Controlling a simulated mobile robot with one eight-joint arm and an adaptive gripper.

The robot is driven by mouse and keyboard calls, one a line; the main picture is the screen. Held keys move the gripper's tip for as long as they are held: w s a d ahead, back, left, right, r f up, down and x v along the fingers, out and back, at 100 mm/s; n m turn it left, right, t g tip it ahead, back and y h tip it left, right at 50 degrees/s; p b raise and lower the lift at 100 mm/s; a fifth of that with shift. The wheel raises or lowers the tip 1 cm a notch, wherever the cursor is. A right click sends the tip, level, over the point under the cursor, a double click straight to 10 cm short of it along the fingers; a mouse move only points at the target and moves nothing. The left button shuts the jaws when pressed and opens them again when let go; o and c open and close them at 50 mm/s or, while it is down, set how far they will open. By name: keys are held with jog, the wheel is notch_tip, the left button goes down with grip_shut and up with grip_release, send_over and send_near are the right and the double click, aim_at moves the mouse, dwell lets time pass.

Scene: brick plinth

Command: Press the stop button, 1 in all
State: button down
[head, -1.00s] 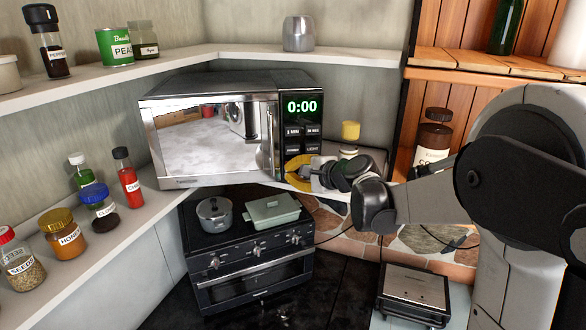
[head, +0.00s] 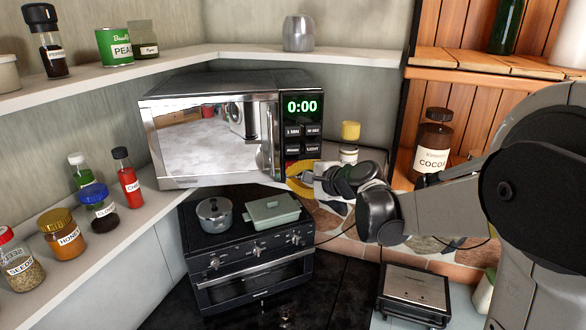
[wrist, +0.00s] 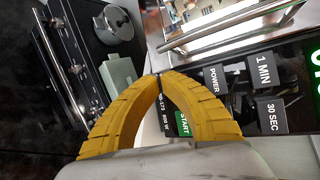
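The microwave (head: 215,130) stands in the corner, its door shut and its display (head: 301,106) reading 0:00. Its control panel (wrist: 240,90) shows in the wrist view with 1 MIN, 30 SEC and POWER buttons and a green START button (wrist: 183,124). I cannot make out a stop button; a small reddish patch (head: 290,165) shows low on the panel in the head view. My gripper (head: 290,180) is at the panel's lower end. In the wrist view its yellow fingers (wrist: 157,79) meet at the tips, empty, and cover part of the panel. Contact cannot be told.
A black oven (head: 250,265) with a pot (head: 214,214) and a green dish (head: 272,211) on top stands below the microwave. A yellow-lidded jar (head: 349,142) and a cocoa jar (head: 432,145) are to the right. Shelves with several jars run along the left.

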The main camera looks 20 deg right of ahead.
jog(key=shift+s+a, duration=0.15)
jog(key=shift+s, duration=1.15)
jog(key=shift+s+a, duration=0.15)
jog(key=shift+s, duration=1.1)
jog(key=s+f+n+g+h+b, duration=0.2)
jog(key=s+f+n+b, duration=0.3)
jog(key=s+f+b, duration=0.4)
jog(key=s+f+n+g+h+b, duration=0.1)
jog(key=s+f+n+h+b, duration=0.1)
jog(key=s+f+n+b, duration=0.3)
jog(key=s+f+n+g+h+b, duration=0.1)
jog(key=s+f+n+b, duration=0.4)
jog(key=s+f+b, duration=0.8)
notch_tip(320, 180, down, 15)
jog(key=d+g+b, duration=0.1)
jog(key=b, duration=0.8)
jog(key=shift+s+n+g+h, duration=0.3)
jog(key=shift+s+n+h, duration=0.1)
jog(key=shift+f, duration=0.1)
